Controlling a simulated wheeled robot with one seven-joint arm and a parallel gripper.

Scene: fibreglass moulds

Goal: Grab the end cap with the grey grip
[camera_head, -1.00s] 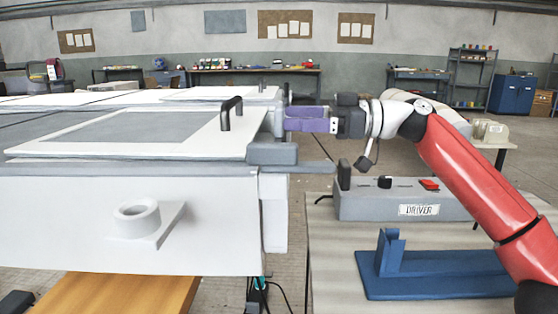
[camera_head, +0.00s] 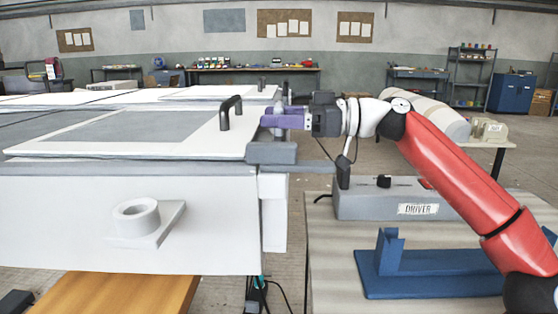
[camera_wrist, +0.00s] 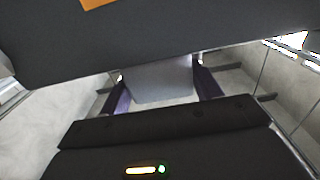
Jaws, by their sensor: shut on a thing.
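My gripper (camera_head: 275,119) has purple fingers and reaches left to the near right end of the white mould. In the wrist view the fingers (camera_wrist: 160,92) stand on both sides of a pale grey block, the grip of the end cap (camera_wrist: 160,78), and are shut on it. In the head view the end cap is mostly hidden behind the fingers, at the end of the mould, so I cannot tell its full shape.
A grey block (camera_head: 271,153) with a bar juts from the mould's corner just below my gripper. A black handle (camera_head: 231,112) stands on the white frame to the left.

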